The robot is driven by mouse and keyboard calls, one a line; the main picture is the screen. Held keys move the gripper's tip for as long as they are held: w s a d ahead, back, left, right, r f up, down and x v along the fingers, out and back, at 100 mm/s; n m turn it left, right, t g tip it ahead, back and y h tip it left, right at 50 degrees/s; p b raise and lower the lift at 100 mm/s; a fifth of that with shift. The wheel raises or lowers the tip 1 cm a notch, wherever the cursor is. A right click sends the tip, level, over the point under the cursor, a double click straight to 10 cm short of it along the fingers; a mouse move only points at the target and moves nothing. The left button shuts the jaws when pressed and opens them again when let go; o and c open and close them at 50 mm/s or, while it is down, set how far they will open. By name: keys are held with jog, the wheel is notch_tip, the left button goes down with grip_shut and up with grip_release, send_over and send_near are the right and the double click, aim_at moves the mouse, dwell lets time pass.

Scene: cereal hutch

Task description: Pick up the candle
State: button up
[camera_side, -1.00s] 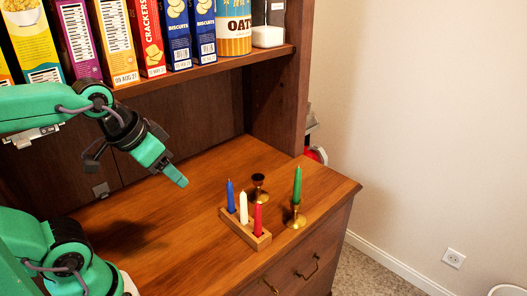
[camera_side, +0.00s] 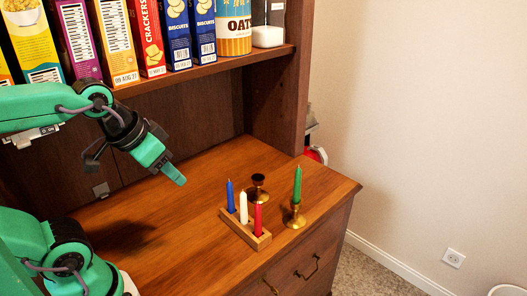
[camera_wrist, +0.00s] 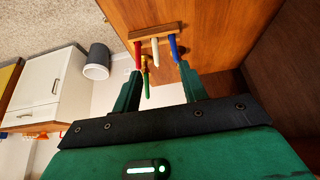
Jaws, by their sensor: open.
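A blue candle (camera_side: 230,195), a white candle (camera_side: 243,208) and a red candle (camera_side: 258,219) stand upright in a wooden block (camera_side: 233,230) on the cabinet top. A green candle (camera_side: 297,185) stands in a brass holder (camera_side: 297,217) to their right. A second brass holder (camera_side: 258,187) behind the block is empty. My gripper (camera_side: 174,175) is open and empty, above the wood and left of the candles. In the wrist view, the red (camera_wrist: 138,55), white (camera_wrist: 155,51), blue (camera_wrist: 174,48) and green (camera_wrist: 147,82) candles appear beyond and between my fingertips.
A shelf (camera_side: 205,69) with several cereal and biscuit boxes (camera_side: 178,32) hangs above the back of the cabinet top (camera_side: 185,230). A wooden side panel (camera_side: 278,100) rises behind the candles. The top between my gripper and the block is clear.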

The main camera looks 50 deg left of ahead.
jog(key=m+g, duration=0.5)
jog(key=m, duration=0.4)
send_over(230, 192)
jog(key=f, duration=0.9)
jog(key=shift+w+a, duration=0.1)
jog(key=shift+a, duration=0.2)
jog(key=shift+w+a+f+g, duration=0.1)
jog(key=shift+w+f+g, duration=0.15)
jog(key=shift+f+g, duration=0.1)
jog(key=shift+s+f, duration=0.1)
jog(key=shift+f, duration=3.8)
grip_shut()
